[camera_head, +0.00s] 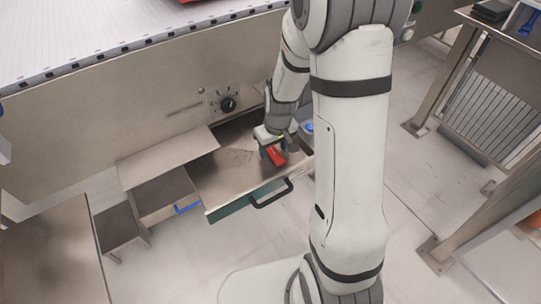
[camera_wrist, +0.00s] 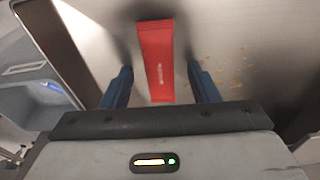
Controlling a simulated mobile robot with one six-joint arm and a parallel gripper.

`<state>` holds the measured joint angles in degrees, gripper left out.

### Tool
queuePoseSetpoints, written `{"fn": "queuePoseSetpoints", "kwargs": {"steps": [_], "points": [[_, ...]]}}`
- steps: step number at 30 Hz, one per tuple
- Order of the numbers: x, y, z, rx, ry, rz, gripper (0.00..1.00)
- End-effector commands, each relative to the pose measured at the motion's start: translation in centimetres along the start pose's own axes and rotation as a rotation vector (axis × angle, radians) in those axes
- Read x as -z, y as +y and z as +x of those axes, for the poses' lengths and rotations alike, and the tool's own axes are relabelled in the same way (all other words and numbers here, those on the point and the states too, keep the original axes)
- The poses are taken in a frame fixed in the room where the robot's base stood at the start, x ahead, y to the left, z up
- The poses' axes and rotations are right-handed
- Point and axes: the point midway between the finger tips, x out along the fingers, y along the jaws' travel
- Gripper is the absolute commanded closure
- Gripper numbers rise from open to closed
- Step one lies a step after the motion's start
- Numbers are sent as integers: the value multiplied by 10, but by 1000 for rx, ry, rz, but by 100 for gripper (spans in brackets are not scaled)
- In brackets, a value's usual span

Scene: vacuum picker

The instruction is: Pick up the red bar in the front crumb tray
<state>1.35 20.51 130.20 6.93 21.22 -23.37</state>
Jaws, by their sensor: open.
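The red bar (camera_wrist: 157,62) lies in the front crumb tray, its long side running away from my gripper in the wrist view. In the head view the red bar (camera_head: 275,155) shows just below my gripper (camera_head: 270,145). In the wrist view my gripper (camera_wrist: 161,88) is open, with one blue finger on each side of the bar's near end and a gap to both. The crumb tray (camera_head: 225,191) is pulled out, with a black handle (camera_head: 271,194) on its front. Whether the fingers touch the tray floor I cannot tell.
Crumbs (camera_wrist: 228,75) lie on the tray floor right of the bar. The tray's raised wall (camera_wrist: 52,45) is at the left in the wrist view. The machine's front panel (camera_head: 120,100) with a black knob (camera_head: 228,104) stands behind the tray. A flat metal plate (camera_head: 168,157) lies left of it.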

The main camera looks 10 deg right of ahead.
Motion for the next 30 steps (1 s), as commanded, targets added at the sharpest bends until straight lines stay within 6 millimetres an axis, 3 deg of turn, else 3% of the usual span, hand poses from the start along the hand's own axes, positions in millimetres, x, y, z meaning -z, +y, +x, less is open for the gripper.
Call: {"fn": "queuePoseSetpoints", "kwargs": {"steps": [7,24,30], "points": [[0,0,2,0,1,0,46],[0,0,2,0,0,0,93],[0,0,2,0,1,0,94]]}}
